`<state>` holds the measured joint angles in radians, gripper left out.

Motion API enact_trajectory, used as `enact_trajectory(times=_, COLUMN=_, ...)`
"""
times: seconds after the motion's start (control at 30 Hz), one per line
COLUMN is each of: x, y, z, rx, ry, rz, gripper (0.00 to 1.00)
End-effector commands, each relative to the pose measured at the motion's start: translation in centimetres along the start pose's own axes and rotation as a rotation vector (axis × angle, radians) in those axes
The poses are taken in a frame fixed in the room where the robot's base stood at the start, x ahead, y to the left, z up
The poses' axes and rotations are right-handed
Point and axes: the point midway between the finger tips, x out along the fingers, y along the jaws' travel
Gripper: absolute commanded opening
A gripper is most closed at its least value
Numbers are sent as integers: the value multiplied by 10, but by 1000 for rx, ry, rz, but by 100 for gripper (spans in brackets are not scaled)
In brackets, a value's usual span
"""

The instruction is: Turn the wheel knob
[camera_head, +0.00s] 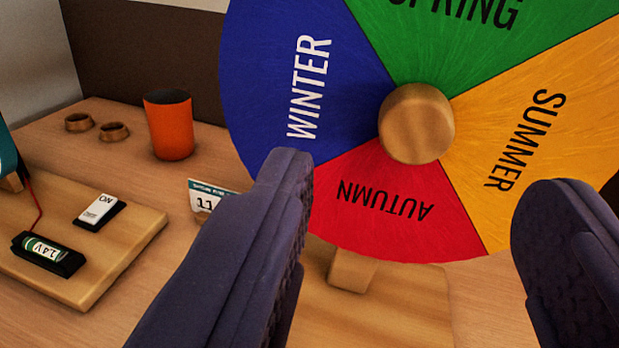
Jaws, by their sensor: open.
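The season wheel (300,85) fills the upper right of the view, upright, with blue WINTER, green SPRING, yellow SUMMER and red AUTUMN sectors. Its round wooden knob (417,123) sits at the centre, where the sectors meet. My gripper (420,190) is open, with one dark finger at lower left and one at lower right. The knob shows above and between the fingertips, with nothing held. The left fingertip overlaps the edge of the blue and red sectors in the picture. The right fingertip overlaps the yellow sector. The top of the wheel is cut off.
A wooden stand (352,270) is under the wheel. At left, a wooden board (130,247) carries a white ON switch (98,209) and a battery (45,252). An orange cup (170,128), two small wooden rings and a small calendar card (203,197) stand on the table.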

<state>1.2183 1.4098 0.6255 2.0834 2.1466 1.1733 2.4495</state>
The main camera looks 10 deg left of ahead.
Motion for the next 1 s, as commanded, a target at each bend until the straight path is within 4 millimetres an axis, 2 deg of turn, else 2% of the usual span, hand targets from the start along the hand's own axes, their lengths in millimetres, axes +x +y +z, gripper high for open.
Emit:
enact_trajectory(times=0.07, x=-5, y=4, z=7, rx=108, ry=-18, rz=53, gripper=64)
enact_trajectory(times=0.17, x=2, y=6, z=12, rx=145, ry=-23, rz=71, gripper=64)
enact_trajectory(times=0.4, x=44, y=8, z=13, rx=137, ry=-22, rz=67, gripper=64)
enact_trajectory(times=0.53, x=62, y=9, z=14, rx=136, ry=-24, rz=67, gripper=64)
enact_trajectory(times=0.7, x=70, y=10, z=13, rx=137, ry=-25, rz=68, gripper=64)
enact_trajectory(times=0.9, x=70, y=10, z=13, rx=136, ry=-25, rz=67, gripper=64)
enact_trajectory(times=1.0, x=70, y=10, z=13, rx=135, ry=-25, rz=67, gripper=41)
